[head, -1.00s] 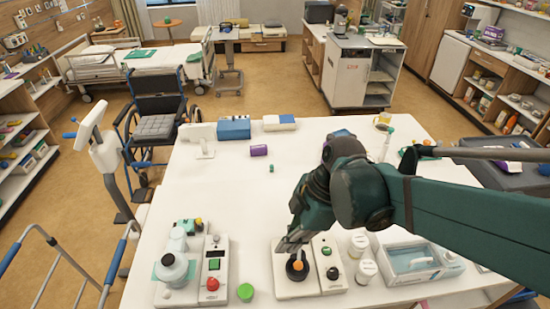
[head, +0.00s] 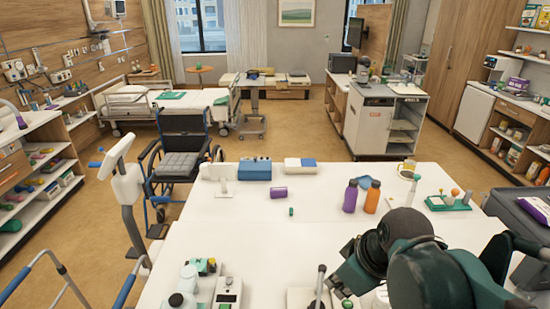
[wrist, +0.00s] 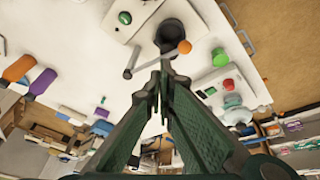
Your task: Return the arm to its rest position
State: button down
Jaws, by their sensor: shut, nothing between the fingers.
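My gripper (wrist: 162,78) shows in the wrist view with its two dark green fingers together at the tips and nothing between them. Past the tips is a white device plate (wrist: 145,14) with a black round part (wrist: 170,37), a grey rod and an orange knob (wrist: 184,47). The picture does not show whether the fingers touch them. In the head view my dark green arm is folded at the lower right, and the gripper tips cannot be made out. A grey upright stick (head: 320,285) stands left of my arm.
The white table (head: 250,240) has free room in its middle. A purple bottle (head: 350,196) and an orange bottle (head: 372,197) stand beyond my arm. A green-based stand (head: 448,203) is at the right. A wheelchair (head: 183,150) stands beyond.

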jog(key=d+r+m+t+h+b, duration=0.1)
jog(key=d+m+t+h+b, duration=0.1)
jog(key=d+m, duration=0.4)
jog(key=shift+w+d+m+t+b, duration=0.15)
jog(key=shift+d+m+t+b, duration=0.4)
jog(key=shift+m, duration=0.85)
jog(key=shift+a+t, duration=0.2)
jog(key=shift+t, duration=0.05)
